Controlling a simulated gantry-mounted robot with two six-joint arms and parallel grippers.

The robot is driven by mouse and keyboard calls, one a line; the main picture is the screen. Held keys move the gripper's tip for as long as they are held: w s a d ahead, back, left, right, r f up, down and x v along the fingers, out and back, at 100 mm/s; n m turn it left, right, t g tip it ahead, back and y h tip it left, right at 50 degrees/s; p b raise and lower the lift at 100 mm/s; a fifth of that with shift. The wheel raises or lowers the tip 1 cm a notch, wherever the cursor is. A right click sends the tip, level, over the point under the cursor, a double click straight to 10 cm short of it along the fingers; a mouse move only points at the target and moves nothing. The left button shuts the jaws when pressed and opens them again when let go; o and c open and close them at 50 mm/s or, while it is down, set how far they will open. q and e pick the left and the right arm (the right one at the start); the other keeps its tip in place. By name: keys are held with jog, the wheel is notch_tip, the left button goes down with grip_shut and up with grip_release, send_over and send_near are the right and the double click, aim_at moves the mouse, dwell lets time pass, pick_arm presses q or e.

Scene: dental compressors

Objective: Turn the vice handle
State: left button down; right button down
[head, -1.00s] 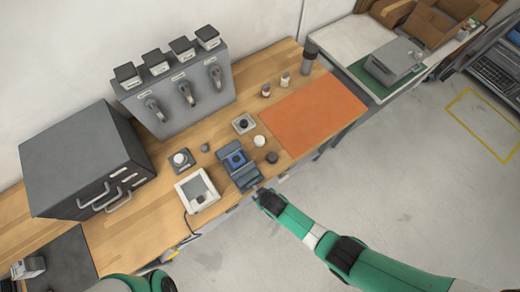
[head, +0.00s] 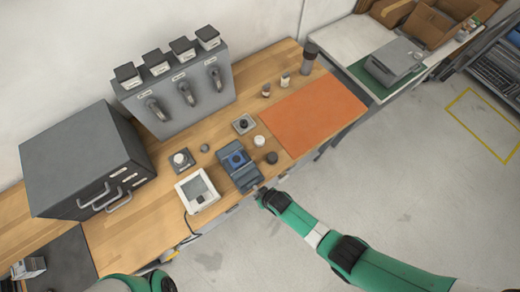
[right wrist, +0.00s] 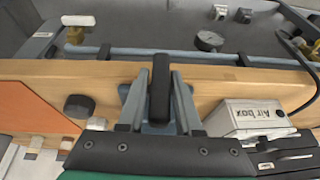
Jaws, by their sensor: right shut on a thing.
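The blue-grey vice (head: 238,164) sits at the front edge of the wooden bench, with its front end facing my right arm. My right gripper (head: 258,190) is at that front end, at the bench edge. In the right wrist view a dark upright bar, the vice handle (right wrist: 160,88), stands between the two grey fingers of my right gripper (right wrist: 158,100), which are shut on it. Part of the vice behind the handle is hidden by the fingers. My left arm shows only at the bottom left of the head view, and its gripper is out of frame.
A white-framed box (head: 197,190) stands left of the vice, and its "Air box" label shows in the right wrist view (right wrist: 262,118). A dark round knob (head: 272,157) and a white cap (head: 259,141) lie to the right. An orange mat (head: 313,115) lies beyond them.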

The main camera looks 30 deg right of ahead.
jog(key=shift+d+f+y+b, duration=0.1)
jog(key=shift+y+b, duration=0.3)
jog(key=shift+y, duration=0.5)
jog(key=shift+f+m+y+b, duration=0.1)
jog(key=shift+m+y+b, duration=0.3)
jog(key=shift+y+b, duration=0.65)
jog(key=shift+y, duration=0.55)
jog(key=shift+r+y, duration=0.2)
jog(key=shift+y, duration=0.2)
jog(key=shift+m, duration=0.3)
jog(key=c, duration=0.7)
grip_release()
jog(key=shift+a, duration=0.2)
